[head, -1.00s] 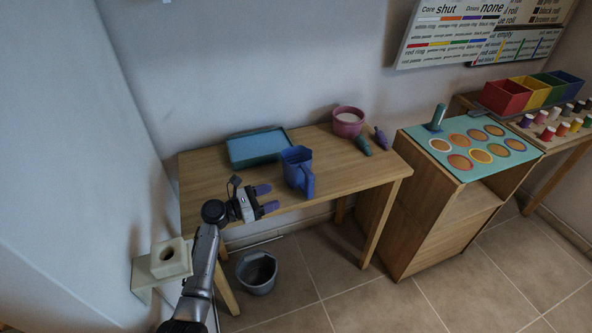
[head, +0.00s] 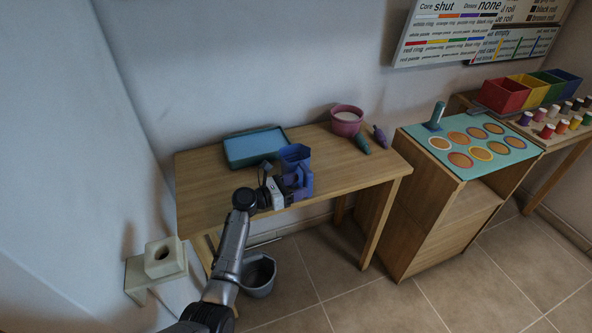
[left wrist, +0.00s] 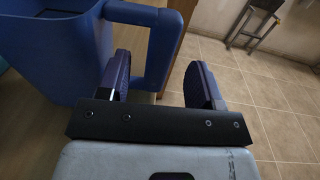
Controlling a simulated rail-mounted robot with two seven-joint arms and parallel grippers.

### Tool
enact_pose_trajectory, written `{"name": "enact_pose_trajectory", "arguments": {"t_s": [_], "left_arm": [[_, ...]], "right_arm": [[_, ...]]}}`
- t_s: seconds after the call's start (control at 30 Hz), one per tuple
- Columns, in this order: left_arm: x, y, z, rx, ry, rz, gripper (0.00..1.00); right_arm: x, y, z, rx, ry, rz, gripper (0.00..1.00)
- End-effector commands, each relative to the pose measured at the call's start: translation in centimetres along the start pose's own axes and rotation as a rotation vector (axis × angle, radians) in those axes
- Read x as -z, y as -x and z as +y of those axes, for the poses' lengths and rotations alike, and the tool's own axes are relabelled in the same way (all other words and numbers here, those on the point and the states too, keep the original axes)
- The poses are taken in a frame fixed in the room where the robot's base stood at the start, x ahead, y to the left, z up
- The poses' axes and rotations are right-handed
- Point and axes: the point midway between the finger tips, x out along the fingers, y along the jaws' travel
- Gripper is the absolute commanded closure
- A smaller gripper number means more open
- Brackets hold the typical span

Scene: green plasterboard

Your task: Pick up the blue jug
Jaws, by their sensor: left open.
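The blue jug (head: 295,155) stands upright on the wooden table, near its front edge. Its body (left wrist: 55,50) fills the upper left of the left wrist view, with the handle (left wrist: 165,45) toward the right. My left gripper (head: 294,187) is at the jug's handle side in the head view and partly covers the jug. In the left wrist view the open fingers (left wrist: 160,72) have the handle's upright bar between them in the picture. I cannot tell whether either finger touches it. My right gripper is not in view.
A teal tray (head: 255,146) lies behind the jug. A pink pot (head: 347,121) and two small tools, one teal (head: 362,144) and one purple (head: 380,136), are at the table's back right. A grey bucket (head: 258,273) stands on the floor below. The table's right front is clear.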

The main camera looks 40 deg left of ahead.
Motion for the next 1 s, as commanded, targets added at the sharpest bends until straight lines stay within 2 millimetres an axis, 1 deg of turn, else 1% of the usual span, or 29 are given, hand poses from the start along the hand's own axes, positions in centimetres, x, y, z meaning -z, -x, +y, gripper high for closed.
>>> {"name": "enact_pose_trajectory", "arguments": {"t_s": [0.03,0.1,0.3,0.43,0.63,1.0], "left_arm": [[0.1,-0.8,-0.1,0.002,0.000,-0.004,0.40],[0.0,-1.8,-0.1,0.003,0.000,-0.003,0.40],[-0.1,-3.6,0.0,0.001,0.001,-0.002,0.40],[-0.1,-4.0,-0.1,0.001,0.001,-0.001,0.40],[-0.1,-4.0,-0.1,0.001,0.001,-0.001,0.41],[-0.1,-4.0,-0.1,0.001,0.000,-0.001,0.77]], "right_arm": [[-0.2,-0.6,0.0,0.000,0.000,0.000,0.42],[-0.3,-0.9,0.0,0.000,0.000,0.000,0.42],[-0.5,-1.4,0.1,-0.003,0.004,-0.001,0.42],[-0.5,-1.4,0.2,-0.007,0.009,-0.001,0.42],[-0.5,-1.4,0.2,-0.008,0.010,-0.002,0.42],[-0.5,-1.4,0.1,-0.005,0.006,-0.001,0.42]]}}
